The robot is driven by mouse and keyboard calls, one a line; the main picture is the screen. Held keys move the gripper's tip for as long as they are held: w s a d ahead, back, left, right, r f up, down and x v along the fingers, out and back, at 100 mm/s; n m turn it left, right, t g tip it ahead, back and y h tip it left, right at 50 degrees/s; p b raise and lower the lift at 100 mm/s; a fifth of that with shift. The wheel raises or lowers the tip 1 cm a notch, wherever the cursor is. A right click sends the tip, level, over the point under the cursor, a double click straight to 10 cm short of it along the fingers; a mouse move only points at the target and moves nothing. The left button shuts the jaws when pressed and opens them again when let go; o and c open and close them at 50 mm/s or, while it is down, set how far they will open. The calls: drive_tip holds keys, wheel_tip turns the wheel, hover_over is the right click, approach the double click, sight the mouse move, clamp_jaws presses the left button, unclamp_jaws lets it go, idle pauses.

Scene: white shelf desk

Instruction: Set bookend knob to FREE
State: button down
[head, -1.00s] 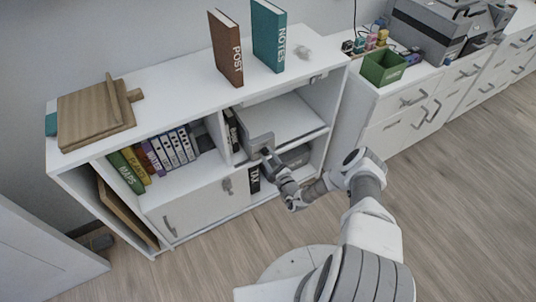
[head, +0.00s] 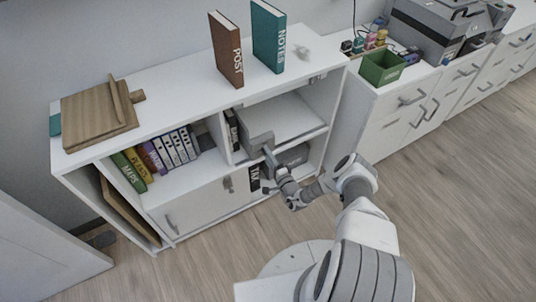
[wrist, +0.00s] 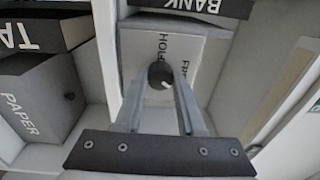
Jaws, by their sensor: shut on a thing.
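My gripper (wrist: 161,88) is shut on the knob, a finger on each side. In the head view my gripper (head: 268,155) is at the bookend's front; the knob is hidden there.
A binder marked BANK (wrist: 212,7) is above the bookend in the wrist view, and a grey PAPER box (wrist: 30,98) is at left. POST (head: 227,50) and NOTES (head: 269,36) books stand on top. The shelf right of the bookend is open.

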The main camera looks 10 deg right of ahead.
drive_tip(key=n, duration=0.7)
drive_tip(key=shift+y, duration=0.4)
idle(0.3)
drive_tip(key=c, duration=0.5)
unclamp_jaws()
drive_tip(key=shift+s+d, duration=0.1)
drive_tip(key=v, duration=1.7)
drive_tip(key=shift+p, duration=0.4)
drive_tip(key=shift+s, duration=0.1)
